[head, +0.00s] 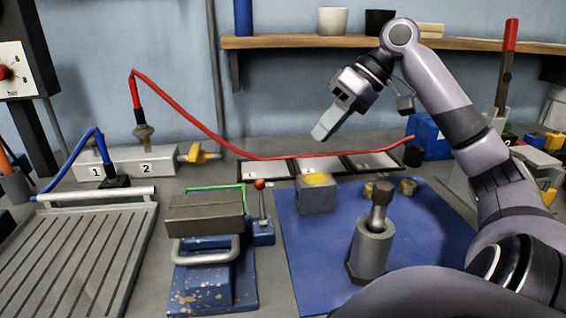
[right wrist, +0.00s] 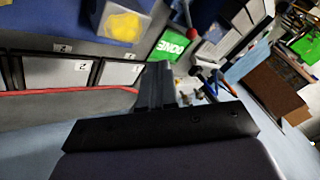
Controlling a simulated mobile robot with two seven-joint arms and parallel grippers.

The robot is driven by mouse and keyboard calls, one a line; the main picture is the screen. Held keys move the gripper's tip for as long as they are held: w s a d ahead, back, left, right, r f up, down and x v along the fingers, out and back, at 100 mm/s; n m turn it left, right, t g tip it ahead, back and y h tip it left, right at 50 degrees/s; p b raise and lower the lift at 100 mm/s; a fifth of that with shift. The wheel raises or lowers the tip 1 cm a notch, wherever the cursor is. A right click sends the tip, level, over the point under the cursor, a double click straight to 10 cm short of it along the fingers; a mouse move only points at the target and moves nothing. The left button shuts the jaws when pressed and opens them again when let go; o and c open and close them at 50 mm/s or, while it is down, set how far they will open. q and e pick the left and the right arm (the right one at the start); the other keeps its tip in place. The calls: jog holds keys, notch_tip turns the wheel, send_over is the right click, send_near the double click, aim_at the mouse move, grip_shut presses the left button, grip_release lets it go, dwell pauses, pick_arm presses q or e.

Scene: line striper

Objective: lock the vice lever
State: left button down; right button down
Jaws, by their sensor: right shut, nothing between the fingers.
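The vice (head: 210,262) is blue with worn paint and grey jaws, and stands left of the blue mat. Its lever (head: 261,205) has a red ball on a thin rod. It rises nearly upright from a small blue block at the vice's right side. My right gripper (head: 321,131) is shut and empty. It is in the air above and to the right of the lever, clear of it. In the right wrist view its fingers (right wrist: 158,84) are together, and a red knob, apparently the lever's (right wrist: 193,33), shows at the top. My left gripper is not in view.
A grey block with a yellow top (head: 317,195) and a grey cylinder with a plunger (head: 372,245) stand on the blue mat (head: 310,260). A red hose (head: 215,137) runs to the numbered trays behind. A grooved tray (head: 75,255) lies left; a shelf (head: 280,42) is behind.

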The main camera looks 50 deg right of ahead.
jog(key=shift+d+r, duration=0.1)
dwell(0.3)
send_near(261, 202)
jog(key=w+d+f, duration=0.2)
jog(key=w+f, duration=0.2)
jog(key=shift+w+a+p, duration=0.1)
jog(key=shift+a+p, duration=0.45)
jog(key=shift+a, duration=0.25)
